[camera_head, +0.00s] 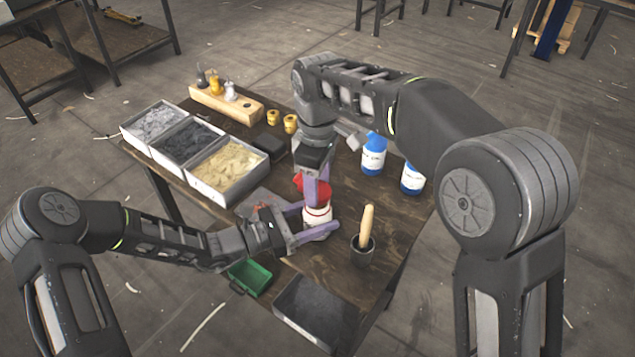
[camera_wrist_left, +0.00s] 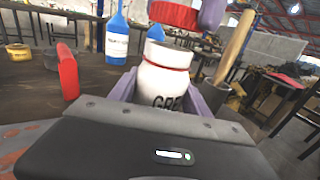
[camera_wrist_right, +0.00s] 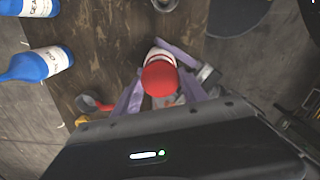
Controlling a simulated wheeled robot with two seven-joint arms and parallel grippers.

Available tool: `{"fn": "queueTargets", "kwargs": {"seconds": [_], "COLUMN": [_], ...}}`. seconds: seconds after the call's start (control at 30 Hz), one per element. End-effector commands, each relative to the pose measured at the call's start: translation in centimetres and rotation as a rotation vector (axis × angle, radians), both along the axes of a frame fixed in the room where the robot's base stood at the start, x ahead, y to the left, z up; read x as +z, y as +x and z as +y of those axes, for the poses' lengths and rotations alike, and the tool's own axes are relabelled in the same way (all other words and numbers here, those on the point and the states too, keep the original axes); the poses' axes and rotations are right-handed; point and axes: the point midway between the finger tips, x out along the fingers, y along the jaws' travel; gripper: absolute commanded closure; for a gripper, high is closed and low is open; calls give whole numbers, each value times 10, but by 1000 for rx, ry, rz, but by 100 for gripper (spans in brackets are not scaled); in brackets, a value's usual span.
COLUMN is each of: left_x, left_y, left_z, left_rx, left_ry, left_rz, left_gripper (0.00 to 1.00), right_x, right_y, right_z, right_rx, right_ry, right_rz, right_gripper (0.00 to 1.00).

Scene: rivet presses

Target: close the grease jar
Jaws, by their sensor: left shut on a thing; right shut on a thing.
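The white grease jar (camera_head: 318,216) stands upright on the wooden table, its mouth uncovered in the left wrist view (camera_wrist_left: 162,88). My left gripper (camera_head: 312,229) is shut around the jar's body from the left side. The red lid (camera_head: 314,188) is shut in my right gripper (camera_head: 312,184), which points down from above. In the left wrist view the lid (camera_wrist_left: 174,13) hangs above the jar's mouth, apart from it and a little to the right. In the right wrist view the lid (camera_wrist_right: 159,78) hides part of the jar.
A dark cup with a wooden-handled tool (camera_head: 364,240) stands right of the jar. Blue-and-white bottles (camera_head: 374,155) stand behind. Three filled trays (camera_head: 226,170) are at left. A green bin (camera_head: 250,277) and a dark tray (camera_head: 317,311) lie in front. A red-handled object (camera_wrist_left: 67,72) is nearby.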

Motion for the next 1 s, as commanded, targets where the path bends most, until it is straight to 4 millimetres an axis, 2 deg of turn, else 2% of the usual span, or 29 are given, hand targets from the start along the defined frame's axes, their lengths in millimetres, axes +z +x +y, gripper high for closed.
{"fn": "queueTargets", "kwargs": {"seconds": [0.43, 1.0], "left_x": [0, 0], "left_y": [0, 0], "left_z": [0, 0], "left_rx": [0, 0], "left_ry": [0, 0], "left_rz": [0, 0], "left_gripper": [100, 100], "right_x": [-17, -18], "right_y": [0, 0], "right_z": [0, 0], "right_rx": [-1, 0], "right_ry": [-1, 0], "right_rz": [1, 0], "right_gripper": [87, 87]}}
